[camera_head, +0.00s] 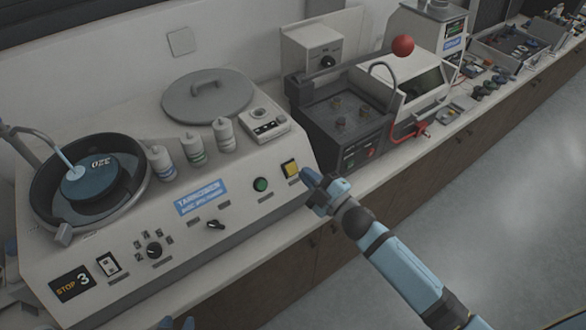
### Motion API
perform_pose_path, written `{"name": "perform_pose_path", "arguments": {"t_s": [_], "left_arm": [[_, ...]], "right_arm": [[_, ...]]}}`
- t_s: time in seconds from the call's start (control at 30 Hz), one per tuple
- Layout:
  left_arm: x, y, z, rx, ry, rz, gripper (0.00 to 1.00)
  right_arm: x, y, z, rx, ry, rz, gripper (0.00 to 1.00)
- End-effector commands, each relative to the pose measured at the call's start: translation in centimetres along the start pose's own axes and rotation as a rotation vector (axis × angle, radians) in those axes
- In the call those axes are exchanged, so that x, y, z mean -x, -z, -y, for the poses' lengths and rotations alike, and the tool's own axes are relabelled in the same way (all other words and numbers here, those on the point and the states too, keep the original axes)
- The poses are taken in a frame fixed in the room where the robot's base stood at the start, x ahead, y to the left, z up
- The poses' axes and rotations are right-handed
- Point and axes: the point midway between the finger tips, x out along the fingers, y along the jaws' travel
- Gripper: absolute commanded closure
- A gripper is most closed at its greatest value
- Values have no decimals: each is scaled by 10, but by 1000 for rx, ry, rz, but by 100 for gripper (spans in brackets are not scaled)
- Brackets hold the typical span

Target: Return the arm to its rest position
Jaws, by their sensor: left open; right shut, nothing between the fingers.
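My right arm, pale blue with dark joints, comes in from the lower right. Its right gripper (309,177) is shut and empty. Its tips are just right of the yellow square button (290,168) on the front panel of the white polishing machine (250,212); I cannot tell whether they touch the panel. Only the blue fingertips of my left gripper (177,323) show, at the bottom edge. They are apart, with nothing visible between them. The rest of the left arm is out of view.
The polisher carries a round basin with a blue disc (92,178), several white bottles and a grey lid (207,96). Open floor (480,210) lies to the right.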

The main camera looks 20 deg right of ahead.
Motion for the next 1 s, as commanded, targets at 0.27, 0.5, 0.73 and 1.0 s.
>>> {"name": "perform_pose_path", "arguments": {"t_s": [0.27, 0.5, 0.73, 1.0], "left_arm": [[0, 0, 0, 0, 0, 0, 57], [0, 1, 1, -5, 3, -5, 57], [0, -6, 10, -1, 24, -2, 57], [1, -6, 7, 1, 20, 0, 57]], "right_arm": [[0, 0, 0, 0, 0, 0, 100], [0, 0, 0, -1, 0, 0, 100], [68, -15, 47, -312, 29, 247, 100], [194, -14, 123, -817, 107, 669, 100]]}}
